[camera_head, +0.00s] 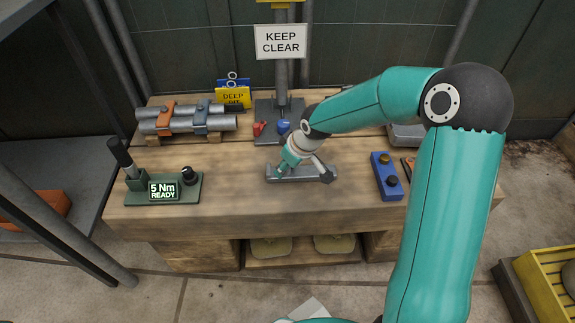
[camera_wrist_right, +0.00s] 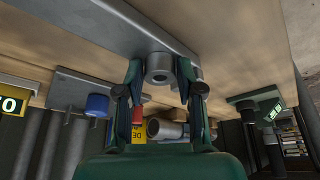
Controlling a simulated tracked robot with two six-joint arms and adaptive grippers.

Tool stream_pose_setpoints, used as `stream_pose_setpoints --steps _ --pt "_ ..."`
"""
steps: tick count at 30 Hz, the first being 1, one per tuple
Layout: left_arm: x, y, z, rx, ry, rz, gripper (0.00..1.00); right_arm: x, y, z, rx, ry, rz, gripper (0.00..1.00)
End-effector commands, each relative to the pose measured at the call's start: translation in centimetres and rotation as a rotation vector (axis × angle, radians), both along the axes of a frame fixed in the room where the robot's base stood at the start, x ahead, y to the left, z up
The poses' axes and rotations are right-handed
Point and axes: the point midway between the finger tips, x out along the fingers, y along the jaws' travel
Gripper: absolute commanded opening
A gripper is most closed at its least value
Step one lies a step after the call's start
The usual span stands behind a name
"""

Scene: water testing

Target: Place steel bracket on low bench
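The grey steel bracket (camera_head: 300,175) lies flat near the front middle of the low wooden bench (camera_head: 235,215). In the right wrist view the bracket (camera_wrist_right: 115,27) is a long flat bar with a round hollow boss. My right gripper (camera_head: 305,172) is down at the bracket, with its fingers spread. In the wrist view the gripper (camera_wrist_right: 160,70) has one finger on each side of the boss, with narrow gaps showing, so it looks open. Whether the fingertips touch the bar is hard to tell. My left gripper is not in view.
A green torque tester (camera_head: 175,195) stands left of the bracket, a blue box (camera_head: 386,177) right. Behind are clamped pipes (camera_head: 190,120), a post base with red and blue knobs, and a KEEP CLEAR sign (camera_head: 281,42). A yellow crate (camera_head: 545,285) is on the floor right.

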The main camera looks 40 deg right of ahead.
Motion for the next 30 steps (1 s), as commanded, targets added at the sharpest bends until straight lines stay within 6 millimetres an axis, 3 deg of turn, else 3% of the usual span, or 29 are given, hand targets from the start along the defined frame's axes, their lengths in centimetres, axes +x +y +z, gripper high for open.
stream_pose_setpoints --steps 3,16,30 --pt "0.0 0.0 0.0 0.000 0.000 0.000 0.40 0.0 0.0 0.0 0.000 0.001 0.001 0.57" --pt "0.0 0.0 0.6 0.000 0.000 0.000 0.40 -0.2 0.0 1.1 0.000 0.000 0.001 0.57" --pt "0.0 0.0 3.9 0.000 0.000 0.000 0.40 -3.4 -0.8 9.2 0.000 -0.002 0.002 0.57"
